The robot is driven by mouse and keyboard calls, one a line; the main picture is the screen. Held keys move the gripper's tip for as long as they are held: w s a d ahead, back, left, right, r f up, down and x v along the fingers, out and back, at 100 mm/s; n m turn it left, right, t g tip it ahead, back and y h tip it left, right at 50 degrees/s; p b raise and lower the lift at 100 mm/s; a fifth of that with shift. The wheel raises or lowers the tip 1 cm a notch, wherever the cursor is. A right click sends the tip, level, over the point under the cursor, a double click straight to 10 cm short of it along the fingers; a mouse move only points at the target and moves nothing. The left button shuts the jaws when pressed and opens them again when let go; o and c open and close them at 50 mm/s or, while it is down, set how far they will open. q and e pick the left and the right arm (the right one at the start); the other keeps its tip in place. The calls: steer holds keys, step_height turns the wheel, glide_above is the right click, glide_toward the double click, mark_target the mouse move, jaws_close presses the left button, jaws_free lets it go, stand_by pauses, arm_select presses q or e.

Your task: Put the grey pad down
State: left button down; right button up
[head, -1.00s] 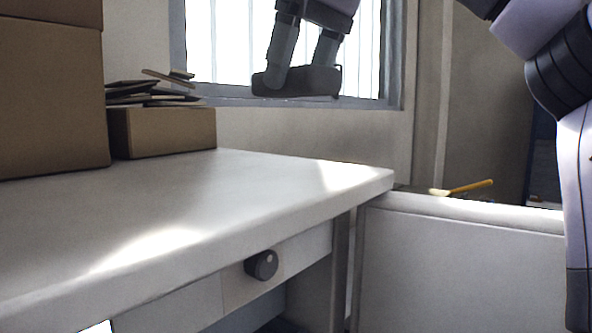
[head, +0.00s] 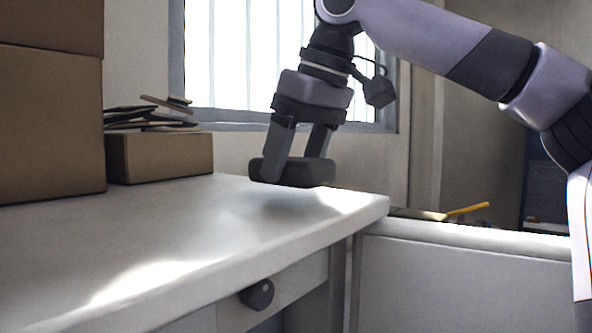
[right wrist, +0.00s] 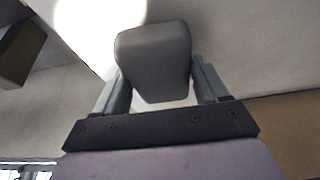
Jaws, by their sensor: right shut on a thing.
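The grey pad (head: 325,172) is a dark, rounded block held between the fingers of my right gripper (head: 294,165). In the head view it hangs low over the far right part of the white table (head: 190,220), with a soft shadow below it; it looks slightly above the surface. In the right wrist view the pad (right wrist: 153,58) sits between the two fingers of my right gripper (right wrist: 160,88), which are shut on it. My left gripper is not in view.
Large cardboard boxes (head: 50,120) stand on the table's left. A low box (head: 160,157) with flat items (head: 150,115) on top is beside them. A drawer with a dark knob (head: 257,294) is under the table. The table's middle is clear.

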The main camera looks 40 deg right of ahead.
mark_target(303, 159)
steer(key=shift+f, duration=0.85)
steer(key=shift+f, duration=0.15)
steer(key=o, duration=0.9)
steer(key=shift+o, duration=0.2)
steer(key=v, duration=0.7)
steer(key=shift+d, duration=0.1)
